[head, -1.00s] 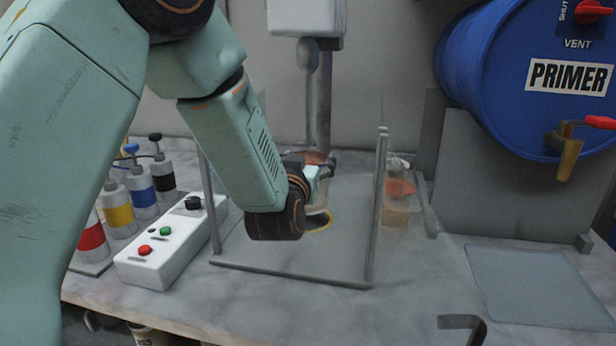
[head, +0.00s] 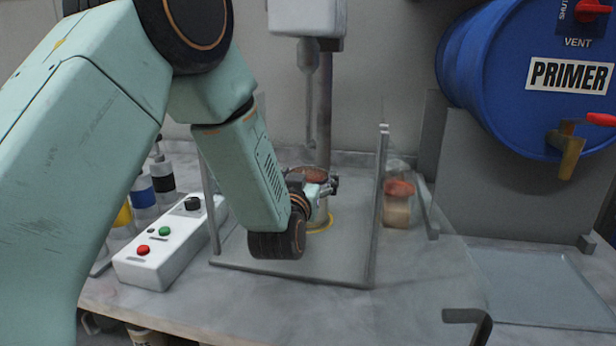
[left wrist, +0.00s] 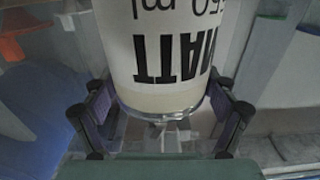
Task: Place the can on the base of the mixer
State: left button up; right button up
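The can (head: 320,212) is pale with a reddish top and stands roughly upright over the yellow ring on the mixer's base plate (head: 300,262). Whether its bottom touches the plate is unclear. In the left wrist view the can (left wrist: 165,50) shows upside-down "MATT" lettering. My left gripper (head: 328,186) reaches it from the left, with one finger on each side of the can, close against it. In the left wrist view the fingers (left wrist: 160,112) flank the can's lower end. The mixer head (head: 305,15) and its shaft hang above and behind. My right gripper is out of view.
A white control box (head: 160,250) with red and green buttons and several bottles (head: 143,192) stand left of the plate. Thin upright posts (head: 379,200) flank the plate. Right are a jar (head: 397,205), a blue primer drum (head: 500,75) and a flat grey mat (head: 525,285).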

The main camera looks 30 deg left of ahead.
pick_arm(q)
jog(key=shift+o, duration=0.7)
jog(key=shift+s+r, duration=0.1)
jog(key=shift+r, duration=0.1)
jog(key=v, duration=1.2)
jog(key=shift+p, duration=0.4)
jog(key=shift+f, duration=0.1)
